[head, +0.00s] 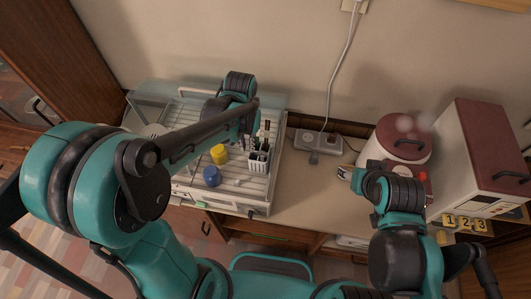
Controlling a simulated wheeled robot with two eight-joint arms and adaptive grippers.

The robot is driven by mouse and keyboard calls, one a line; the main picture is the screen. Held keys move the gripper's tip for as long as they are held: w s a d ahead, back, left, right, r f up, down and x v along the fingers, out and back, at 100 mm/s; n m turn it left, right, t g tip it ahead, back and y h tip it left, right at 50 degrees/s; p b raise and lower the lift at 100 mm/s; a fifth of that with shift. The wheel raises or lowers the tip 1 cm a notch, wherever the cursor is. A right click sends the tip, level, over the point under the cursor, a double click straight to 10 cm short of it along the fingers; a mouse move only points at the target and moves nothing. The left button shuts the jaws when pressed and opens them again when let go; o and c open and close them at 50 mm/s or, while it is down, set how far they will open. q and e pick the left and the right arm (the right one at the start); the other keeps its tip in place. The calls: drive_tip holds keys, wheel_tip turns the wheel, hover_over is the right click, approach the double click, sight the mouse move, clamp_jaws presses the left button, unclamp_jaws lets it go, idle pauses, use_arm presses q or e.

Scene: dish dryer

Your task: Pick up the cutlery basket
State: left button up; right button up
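The cutlery basket (258,164) is a small pale slotted basket with dark-handled cutlery upright in it. It stands at the right side of the dish dryer (236,199), a clear-lidded tray with a white slatted rack. My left arm reaches over the dryer, and my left gripper (251,141) is down at the basket's top left. My own arm partly hides it, and the fingers are too small and dark to tell open from shut. My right gripper (345,173) is over the counter, right of the dryer and apart from the basket; its finger state is unclear.
A yellow cup (219,154) and a blue cup (211,176) stand on the rack left of the basket. A power strip (318,142) lies behind right. A red-lidded round pot (404,137) and a red-topped box (476,150) stand at right. Counter between is mostly clear.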

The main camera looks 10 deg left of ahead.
sight(249, 157)
use_arm(q)
drive_tip(key=shift+d+f, duration=0.1)
drive_tip(key=shift+d, duration=0.05)
drive_tip(key=shift+w+f, duration=0.1)
drive_tip(key=shift+f, duration=0.25)
wheel_tip(249, 157, down, 7)
drive_tip(key=shift+f+b, duration=0.15)
drive_tip(key=shift+b, duration=0.8)
clamp_jaws()
drive_tip(key=shift+r, duration=0.25)
